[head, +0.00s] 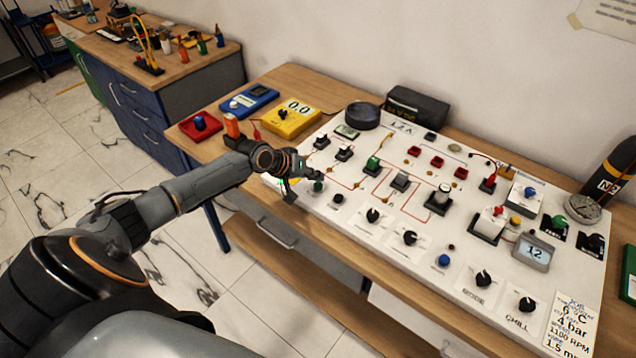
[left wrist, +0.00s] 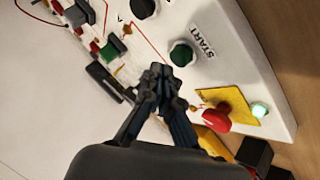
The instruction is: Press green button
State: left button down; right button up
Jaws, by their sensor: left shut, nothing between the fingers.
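In the head view the green button (head: 318,186) is near the front left edge of the white panel. My left gripper (head: 306,175) is shut and empty, close above the panel at its left end. In the left wrist view the shut fingertips (left wrist: 163,76) are just left of and below the green button. They appear apart from it, though the exact gap cannot be told. My right gripper is not in view.
The white panel (head: 330,212) carries several knobs, switches and buttons. A yellow meter (head: 291,118) stands on the table behind.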

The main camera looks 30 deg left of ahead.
aim_at(315, 186)
pick_arm(q)
jog(key=shift+r, duration=0.1)
notch_tip(315, 186, up, 5)
jog(key=p, duration=0.4)
jog(key=shift+p, duration=0.4)
dwell(0.4)
